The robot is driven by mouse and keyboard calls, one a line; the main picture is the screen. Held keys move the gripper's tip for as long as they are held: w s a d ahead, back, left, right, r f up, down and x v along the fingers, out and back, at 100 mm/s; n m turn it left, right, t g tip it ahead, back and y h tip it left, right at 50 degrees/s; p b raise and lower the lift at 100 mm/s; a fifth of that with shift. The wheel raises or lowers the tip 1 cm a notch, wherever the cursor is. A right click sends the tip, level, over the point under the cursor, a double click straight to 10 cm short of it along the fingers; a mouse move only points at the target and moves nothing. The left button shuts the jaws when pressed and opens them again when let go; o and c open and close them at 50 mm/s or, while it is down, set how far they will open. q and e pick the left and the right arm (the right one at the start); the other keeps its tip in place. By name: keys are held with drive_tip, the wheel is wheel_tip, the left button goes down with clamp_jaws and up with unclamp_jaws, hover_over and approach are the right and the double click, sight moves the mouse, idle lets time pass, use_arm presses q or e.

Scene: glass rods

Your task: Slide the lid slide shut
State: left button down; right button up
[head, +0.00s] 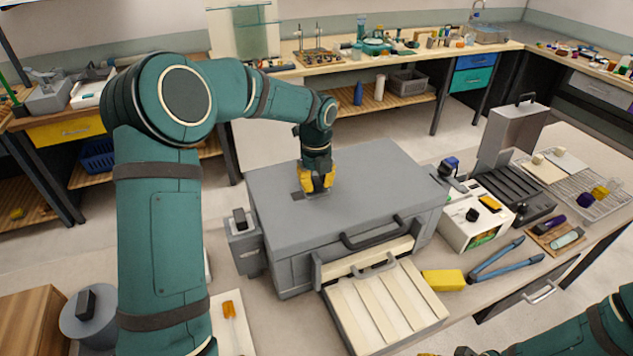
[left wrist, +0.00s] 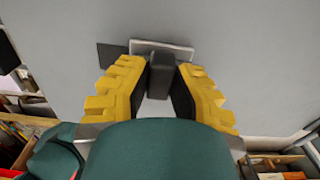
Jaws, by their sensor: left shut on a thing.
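The large grey box (head: 345,170) stands on the bench with its flat lid closed. My left gripper (head: 317,188) points down at the lid and is shut on the dark knob of the lid slide. In the left wrist view the knob (left wrist: 160,75) is between the yellow fingers (left wrist: 158,88). The slide's pale plate (left wrist: 165,46) lies flat on the lid. A dark strip of opening (left wrist: 110,58) shows at the plate's left; the fingers hide part of the plate. My right gripper (head: 445,353) is only a sliver at the bottom edge.
A slatted cream drawer (head: 385,310) sticks out at the box's front, below a dark handle (head: 372,236). The lid around the slide is clear.

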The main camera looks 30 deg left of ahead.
sight(296, 196)
use_arm(q)
drive_tip(key=s+a, duration=0.3)
drive_tip(key=s, duration=0.1)
drive_tip(key=shift+a+p, duration=0.2)
drive_tip(key=shift+p, duration=0.2)
drive_tip(key=shift+f, duration=0.2)
drive_tip(key=c, duration=0.8)
unclamp_jaws()
drive_tip(key=shift+a, duration=0.1)
drive_tip(key=shift+r, duration=0.1)
drive_tip(key=shift+w+r, duration=0.1)
drive_tip(key=shift+r, duration=0.4)
wheel_tip(296, 196, up, 11)
